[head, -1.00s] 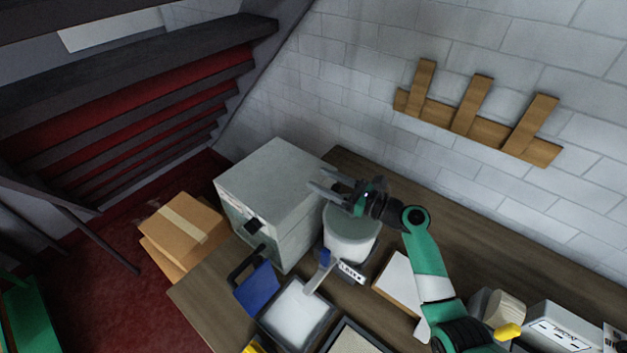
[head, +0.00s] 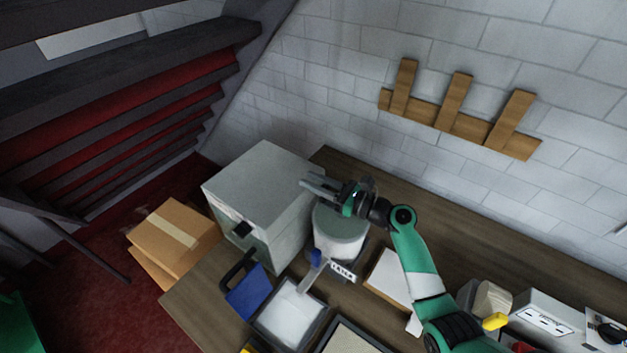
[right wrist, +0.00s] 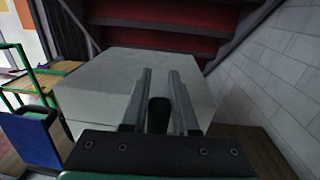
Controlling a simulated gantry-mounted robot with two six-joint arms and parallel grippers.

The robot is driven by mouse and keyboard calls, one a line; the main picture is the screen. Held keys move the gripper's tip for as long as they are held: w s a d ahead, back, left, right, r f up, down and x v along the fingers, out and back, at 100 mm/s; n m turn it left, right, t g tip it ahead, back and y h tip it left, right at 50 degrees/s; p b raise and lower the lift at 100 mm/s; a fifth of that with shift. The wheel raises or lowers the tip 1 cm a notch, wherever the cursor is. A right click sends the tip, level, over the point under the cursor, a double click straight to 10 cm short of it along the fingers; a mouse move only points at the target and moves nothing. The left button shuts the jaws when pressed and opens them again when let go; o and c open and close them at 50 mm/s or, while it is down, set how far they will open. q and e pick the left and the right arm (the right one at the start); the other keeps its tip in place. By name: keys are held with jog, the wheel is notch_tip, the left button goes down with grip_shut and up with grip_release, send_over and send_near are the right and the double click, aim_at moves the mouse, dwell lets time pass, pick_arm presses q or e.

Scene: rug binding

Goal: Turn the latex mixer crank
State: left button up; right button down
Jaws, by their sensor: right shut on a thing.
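The latex mixer (head: 340,232) is a light grey drum with a label reading LATEX on its front, standing on the wooden bench beside a grey box. My right gripper (head: 316,187) reaches over the top of the drum, its fingers pointing left toward the box. In the right wrist view, the gripper (right wrist: 158,105) is shut on a dark upright knob, the crank handle (right wrist: 159,116), held between the fingers. The rest of the crank is hidden behind the gripper. My left gripper is not in view.
The grey box (head: 262,190) stands close to the left of the mixer. A wooden rack (head: 459,120) is on the wall behind.

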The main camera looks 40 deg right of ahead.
jog(key=s+d+m+g+h+p, duration=0.1)
jog(key=d+m+g+h+p, duration=0.1)
jog(key=d+m+h+p, duration=0.5)
jog(key=s+d+m+g+h+p, duration=0.15)
jog(key=m+h, duration=0.35)
jog(key=h, duration=0.6)
jog(key=s+d+m+g+h+b, duration=0.2)
jog(key=s+m+g+b, duration=0.6)
jog(key=b, duration=2.3)
jog(key=m+g+h, duration=0.2)
jog(key=m+g, duration=0.3)
jog(key=g, duration=0.6)
jog(key=shift+d, duration=0.15)
